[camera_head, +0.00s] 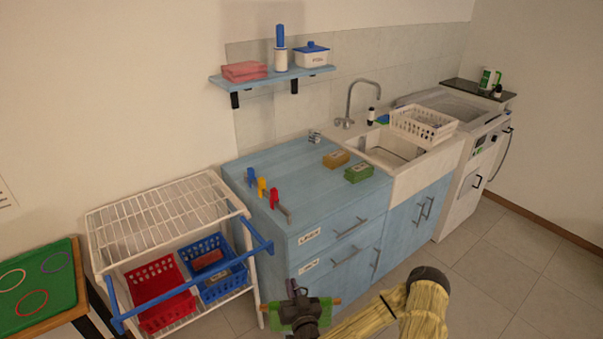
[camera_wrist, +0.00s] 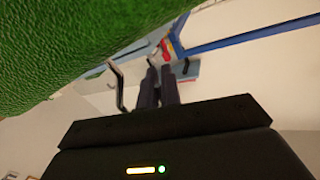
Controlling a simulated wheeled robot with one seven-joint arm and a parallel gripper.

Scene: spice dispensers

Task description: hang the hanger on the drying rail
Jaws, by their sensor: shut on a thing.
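My gripper (camera_head: 298,292) is in front of the blue cabinet, low in the head view, and shut on the hanger (camera_head: 337,300). A green cloth (camera_head: 312,311) hangs on the hanger, whose orange-brown bar ends show. The cloth fills the upper left of the wrist view (camera_wrist: 60,45), close to the closed fingers (camera_wrist: 165,75). A grey bent piece (camera_wrist: 120,85) shows beside the fingers; I cannot tell if it is the hanger's hook. The blue drying rail (camera_head: 190,289) runs along the front of the white rack, left of my gripper and apart from it. A blue bar (camera_wrist: 250,35) crosses the upper right of the wrist view.
The white wire rack (camera_head: 150,215) holds a red basket (camera_head: 155,285) and a blue basket (camera_head: 212,268). Coloured pegs (camera_head: 262,187) sit at the edge of the blue counter (camera_head: 310,190). A green-topped table (camera_head: 55,290) stands left. The floor (camera_head: 480,285) at right is clear.

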